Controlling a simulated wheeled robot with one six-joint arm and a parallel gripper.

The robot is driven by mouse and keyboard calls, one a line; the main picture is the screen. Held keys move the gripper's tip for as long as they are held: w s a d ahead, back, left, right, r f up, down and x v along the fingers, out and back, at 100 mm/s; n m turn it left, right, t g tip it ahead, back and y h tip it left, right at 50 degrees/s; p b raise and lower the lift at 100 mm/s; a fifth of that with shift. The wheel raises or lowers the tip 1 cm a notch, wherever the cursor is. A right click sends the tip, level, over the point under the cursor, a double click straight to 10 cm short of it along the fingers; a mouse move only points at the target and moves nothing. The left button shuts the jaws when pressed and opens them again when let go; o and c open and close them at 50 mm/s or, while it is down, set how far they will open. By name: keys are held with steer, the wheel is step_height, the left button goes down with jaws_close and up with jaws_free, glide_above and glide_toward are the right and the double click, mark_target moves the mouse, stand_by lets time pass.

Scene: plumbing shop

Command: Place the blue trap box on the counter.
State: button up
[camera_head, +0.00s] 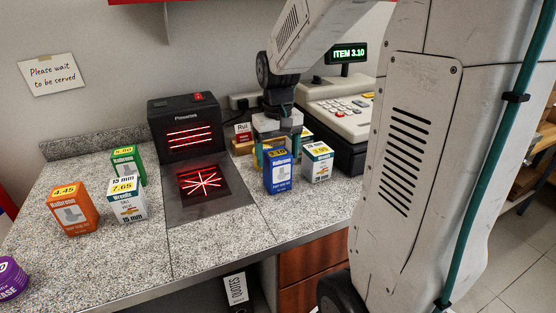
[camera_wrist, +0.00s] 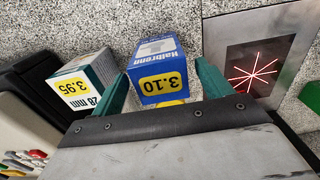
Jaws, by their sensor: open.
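The blue trap box (camera_head: 278,172) stands upright on the granite-look counter (camera_head: 215,252), right of the scanner plate. It carries a yellow 3.10 label. In the wrist view the blue box (camera_wrist: 156,66) sits between the two teal fingers. My gripper (camera_head: 279,156) is open around it, one finger on either side. In the wrist view a small gap shows on the right side of the box; whether the left finger touches it I cannot tell.
A white and green 3.95 box (camera_head: 318,162) stands close to the right of the blue box. The scanner (camera_head: 187,130) and its plate (camera_head: 204,190) lie to the left. Orange (camera_head: 74,208), white 7.65 (camera_head: 127,199) and green (camera_head: 127,164) boxes stand further left. The till (camera_head: 340,112) is behind right.

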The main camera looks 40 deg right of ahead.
step_height(320, 180, up, 9)
steer(key=shift+r, duration=0.1)
steer(key=s+a+f+n, duration=0.1)
steer(key=s+a, duration=0.6)
steer(key=s, duration=0.2)
steer(key=s+a+f+n+t, duration=0.1)
steer(key=s+a+n, duration=0.1)
steer(key=s+a, duration=0.5)
steer(key=s, duration=0.3)
steer(key=shift+a+f, duration=0.2)
steer(key=shift+f, duration=0.2)
steer(key=shift+s, duration=0.1)
